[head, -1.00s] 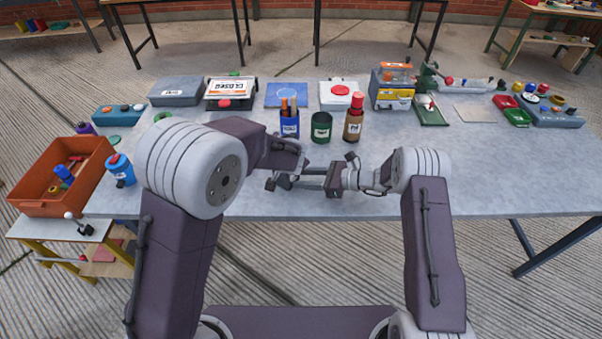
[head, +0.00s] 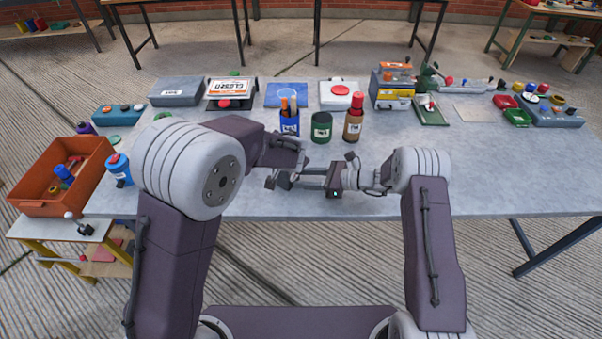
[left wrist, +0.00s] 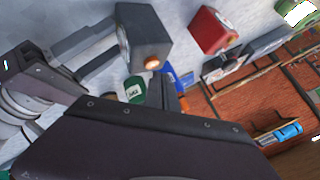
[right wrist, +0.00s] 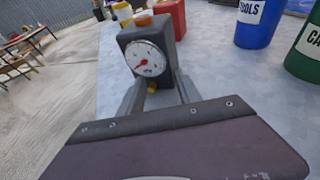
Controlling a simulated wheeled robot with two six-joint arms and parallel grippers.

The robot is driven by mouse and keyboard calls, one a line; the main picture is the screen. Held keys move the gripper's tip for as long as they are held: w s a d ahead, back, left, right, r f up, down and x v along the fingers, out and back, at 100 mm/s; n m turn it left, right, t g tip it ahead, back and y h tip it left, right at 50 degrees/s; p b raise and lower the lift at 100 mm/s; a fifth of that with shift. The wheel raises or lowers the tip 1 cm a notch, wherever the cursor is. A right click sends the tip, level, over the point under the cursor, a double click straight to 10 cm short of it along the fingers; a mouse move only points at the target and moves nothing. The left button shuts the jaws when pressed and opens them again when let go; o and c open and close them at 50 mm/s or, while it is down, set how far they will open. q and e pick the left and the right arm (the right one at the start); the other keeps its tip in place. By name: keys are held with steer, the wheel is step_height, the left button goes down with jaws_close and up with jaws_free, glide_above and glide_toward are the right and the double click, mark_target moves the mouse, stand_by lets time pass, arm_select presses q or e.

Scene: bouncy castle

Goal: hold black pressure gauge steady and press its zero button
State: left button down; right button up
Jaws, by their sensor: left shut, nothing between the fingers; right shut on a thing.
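The black pressure gauge (right wrist: 165,37) is a dark box in the right wrist view. Its white dial with a red needle faces my right gripper (right wrist: 158,92), whose fingers are shut on it. An orange button (right wrist: 144,18) shows on its top. In the left wrist view the gauge (left wrist: 146,40) and its orange button (left wrist: 152,62) sit just ahead of my left gripper (left wrist: 167,78). My left gripper is shut and empty, close to the button; I cannot tell whether it touches. In the head view, my left arm partly hides the gauge; my right gripper (head: 310,181) comes from the right.
A red box (left wrist: 212,30) stands beyond the gauge. Behind the grippers stand a blue tools cup (head: 289,125), a green can (head: 321,127) and a brown container (head: 353,125). An orange bin (head: 60,178) is at the left. The table's right front is clear.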

arm_select(q)
step_height(320, 180, up, 6)
stand_by(0.5)
stand_by(0.5)
arm_select(e)
steer(key=o, duration=1.1)
steer(key=shift+c, duration=0.2)
